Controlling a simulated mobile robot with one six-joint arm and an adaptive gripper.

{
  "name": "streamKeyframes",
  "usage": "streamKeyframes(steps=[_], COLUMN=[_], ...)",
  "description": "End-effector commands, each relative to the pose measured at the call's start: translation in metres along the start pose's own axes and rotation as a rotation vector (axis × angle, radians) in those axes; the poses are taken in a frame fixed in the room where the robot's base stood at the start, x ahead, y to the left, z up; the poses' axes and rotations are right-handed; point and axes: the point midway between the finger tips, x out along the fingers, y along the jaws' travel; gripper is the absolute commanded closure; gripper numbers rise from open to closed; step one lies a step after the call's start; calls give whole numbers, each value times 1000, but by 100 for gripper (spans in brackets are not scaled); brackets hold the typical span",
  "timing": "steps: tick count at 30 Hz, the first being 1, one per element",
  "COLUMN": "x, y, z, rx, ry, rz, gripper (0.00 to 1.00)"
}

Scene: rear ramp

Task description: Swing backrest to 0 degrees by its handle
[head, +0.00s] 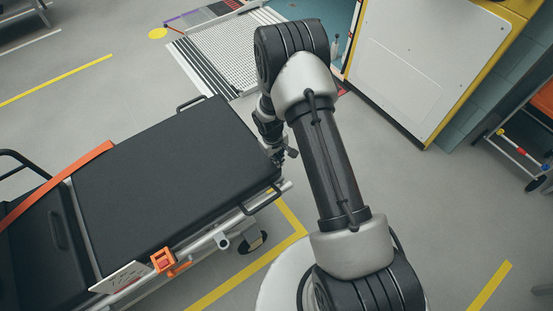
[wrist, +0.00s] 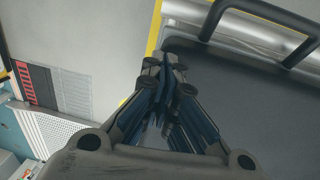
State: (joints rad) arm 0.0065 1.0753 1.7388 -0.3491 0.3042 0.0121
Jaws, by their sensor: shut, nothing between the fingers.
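The stretcher's large black padded section (head: 165,175), which looks like the backrest, lies at the left in the head view. It appears close to flat, though its exact angle is hard to judge. A black loop handle (head: 262,201) sticks out at its near right corner. My gripper (head: 290,154) is beside the pad's right end, partly hidden by my arm. In the wrist view my gripper (wrist: 167,70) is shut and empty. The dark pad (wrist: 265,105) lies to its right, and a black loop handle (wrist: 262,12) is at the upper right, apart from the fingers.
An orange strap (head: 60,182) crosses the stretcher, and an orange clamp (head: 164,260) sits on its side rail. Another black loop (head: 190,102) is at the far side. A ramp (head: 225,45) and a white panel (head: 425,60) stand behind.

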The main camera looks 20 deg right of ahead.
Motion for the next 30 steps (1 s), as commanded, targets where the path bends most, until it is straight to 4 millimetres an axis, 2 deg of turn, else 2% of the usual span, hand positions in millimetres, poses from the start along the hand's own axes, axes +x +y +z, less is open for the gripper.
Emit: streamKeyframes(steps=[1,6,12,15,19,28,30], x=[-18,-62,-105,-120,-131,-136,-142], y=[3,8,12,13,14,15,16], z=[-4,-9,-9,-9,-9,-9,-10], rx=[1,1,1,1,0,0,4], ry=[7,14,12,12,9,10,15], rz=[3,8,8,8,7,7,9], gripper=[100,100,100,100,100,100,100])
